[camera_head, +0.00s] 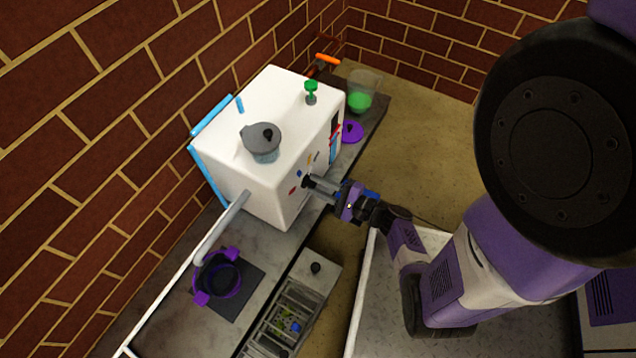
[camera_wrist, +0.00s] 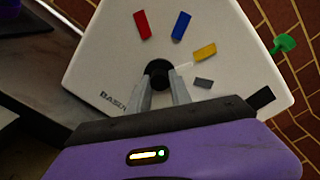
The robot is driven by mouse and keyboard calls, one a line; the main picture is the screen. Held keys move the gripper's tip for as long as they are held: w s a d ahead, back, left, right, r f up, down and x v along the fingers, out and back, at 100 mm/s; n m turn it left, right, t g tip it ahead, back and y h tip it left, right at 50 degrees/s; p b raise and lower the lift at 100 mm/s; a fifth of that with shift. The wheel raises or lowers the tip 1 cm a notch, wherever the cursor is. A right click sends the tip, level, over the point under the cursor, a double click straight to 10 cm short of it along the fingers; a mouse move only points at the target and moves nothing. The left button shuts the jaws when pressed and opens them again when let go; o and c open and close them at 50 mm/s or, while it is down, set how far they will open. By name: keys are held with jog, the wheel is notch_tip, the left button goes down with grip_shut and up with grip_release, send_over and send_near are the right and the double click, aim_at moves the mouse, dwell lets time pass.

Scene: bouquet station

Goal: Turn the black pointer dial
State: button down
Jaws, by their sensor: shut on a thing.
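The black pointer dial (camera_wrist: 158,70) sits on the front face of a white machine (camera_wrist: 105,62). In the wrist view its pale pointer aims right, slightly upward, just below the yellow mark (camera_wrist: 205,51). Red (camera_wrist: 142,25), blue (camera_wrist: 181,26) and grey (camera_wrist: 203,83) marks are spaced around the dial. My gripper (camera_wrist: 161,84) is shut on the dial, one finger on each side of it. In the head view my gripper (camera_head: 311,184) reaches the front of the white machine (camera_head: 262,182), and the fingers largely hide the dial there.
A grey pot-like vessel (camera_head: 261,141) and a green knob (camera_head: 311,88) are on top of the machine. A purple-handled pot (camera_head: 219,277) stands on the counter at lower left. A clear container with green contents (camera_head: 361,98) is behind right. A grey pipe (camera_head: 222,228) leaves the machine's left side.

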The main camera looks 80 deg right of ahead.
jog(key=shift+f+m+y+p, duration=0.15)
jog(key=shift+m+p, duration=0.3)
jog(key=shift+m, duration=1.1)
jog(key=shift+r+m+y+p, duration=0.15)
jog(key=shift+m+p, duration=0.3)
jog(key=shift+m, duration=1.1)
jog(key=shift+f, duration=0.1)
jog(key=c, duration=1.2)
grip_release()
jog(key=shift+o, duration=0.2)
jog(key=v, duration=0.8)
jog(key=shift+p, duration=0.3)
jog(key=shift+w, duration=0.1)
